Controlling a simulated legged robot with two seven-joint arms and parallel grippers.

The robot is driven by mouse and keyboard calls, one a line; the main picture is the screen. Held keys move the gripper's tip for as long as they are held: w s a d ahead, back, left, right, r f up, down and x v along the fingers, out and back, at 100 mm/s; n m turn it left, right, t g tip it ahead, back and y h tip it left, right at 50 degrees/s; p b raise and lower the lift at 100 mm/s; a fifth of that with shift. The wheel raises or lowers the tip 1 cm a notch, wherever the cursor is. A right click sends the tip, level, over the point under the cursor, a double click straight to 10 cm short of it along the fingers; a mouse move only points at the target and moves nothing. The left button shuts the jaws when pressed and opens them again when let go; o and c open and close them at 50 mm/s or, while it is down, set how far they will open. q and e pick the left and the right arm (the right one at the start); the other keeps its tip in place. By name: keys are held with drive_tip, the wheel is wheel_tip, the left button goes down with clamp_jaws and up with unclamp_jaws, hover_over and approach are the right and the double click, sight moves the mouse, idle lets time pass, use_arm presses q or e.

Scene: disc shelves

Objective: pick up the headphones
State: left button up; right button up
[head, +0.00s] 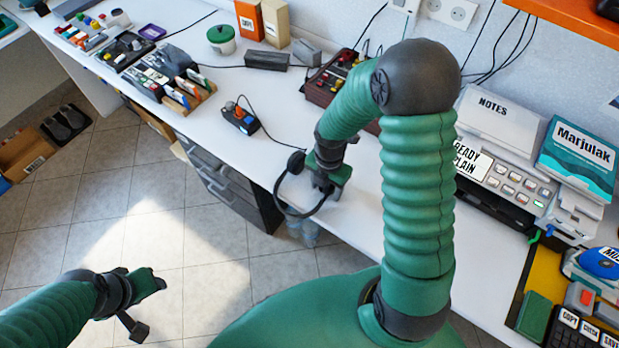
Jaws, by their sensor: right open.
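The black headphones (278,195) are at the front edge of the white desk, with an ear cup at the upper left and the headband curving down past the edge. My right gripper (327,186) points down at the right side of the headphones. It is open, and its fingers overlap the headband's right end in the picture; I cannot tell whether they touch it. Part of the headphones is hidden behind this gripper. My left gripper (150,300) is over the tiled floor, away from the desk and empty; its jaw opening is unclear.
A small dark device (240,118) with an orange knob stands left of the headphones on the desk (290,105). A red-brown control box (325,85) stands behind. Drawers (225,185) are below the desk. A printer-like machine (510,185) fills the right.

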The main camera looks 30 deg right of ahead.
drive_tip(key=shift+s, duration=0.1)
clamp_jaws()
use_arm(q)
drive_tip(key=shift+r, duration=0.15)
use_arm(e)
drive_tip(key=shift+r, duration=0.1)
